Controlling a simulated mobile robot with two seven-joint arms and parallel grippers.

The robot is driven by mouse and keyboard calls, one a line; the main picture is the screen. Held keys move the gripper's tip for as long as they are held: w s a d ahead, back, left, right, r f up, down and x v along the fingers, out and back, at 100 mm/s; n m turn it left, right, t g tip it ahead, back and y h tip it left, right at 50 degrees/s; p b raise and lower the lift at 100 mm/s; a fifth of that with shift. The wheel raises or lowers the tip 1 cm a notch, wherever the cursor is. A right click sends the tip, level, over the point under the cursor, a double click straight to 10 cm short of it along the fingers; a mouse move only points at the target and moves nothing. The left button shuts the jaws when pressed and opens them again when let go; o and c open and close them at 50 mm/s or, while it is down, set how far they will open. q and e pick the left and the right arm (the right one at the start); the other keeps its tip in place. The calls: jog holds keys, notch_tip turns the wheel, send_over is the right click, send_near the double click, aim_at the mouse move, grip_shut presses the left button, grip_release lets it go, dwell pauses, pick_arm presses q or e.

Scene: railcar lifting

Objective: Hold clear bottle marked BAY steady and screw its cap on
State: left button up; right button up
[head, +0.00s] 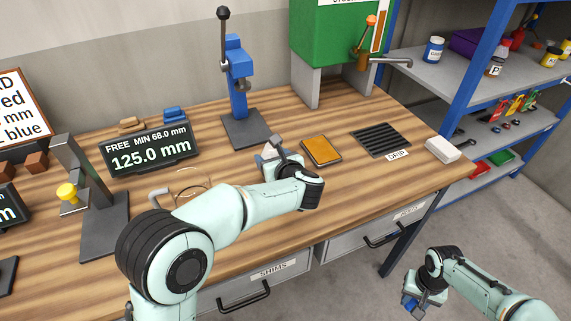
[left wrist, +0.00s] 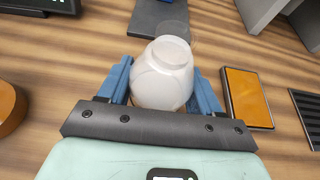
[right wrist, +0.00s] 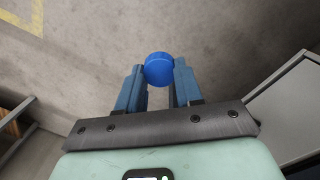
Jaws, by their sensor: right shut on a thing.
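A clear, whitish bottle (left wrist: 163,80) stands upright on the bench between the blue fingers of my left gripper (left wrist: 164,85). Its round mouth is uncapped, and no BAY marking is readable. The fingers lie close along both sides; whether they press on it is unclear. In the head view my left gripper (head: 272,155) is at mid-bench and mostly hides the bottle. My right gripper (right wrist: 159,75) is shut on a round blue cap (right wrist: 158,69). In the head view my right gripper (head: 415,302) is low at the right, over the floor in front of the bench.
An orange pad (head: 321,151), a DRIP grate (head: 381,139) and a white block (head: 443,150) lie right of the bottle. A blue press (head: 237,80) stands behind it. A display (head: 150,150) and a dark stand (head: 98,222) are left. Blue-framed shelves (head: 470,100) stand at right.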

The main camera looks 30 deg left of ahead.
pick_arm(q)
jog(key=c, duration=0.5)
jog(key=shift+r, duration=0.1)
jog(key=shift+c, duration=0.2)
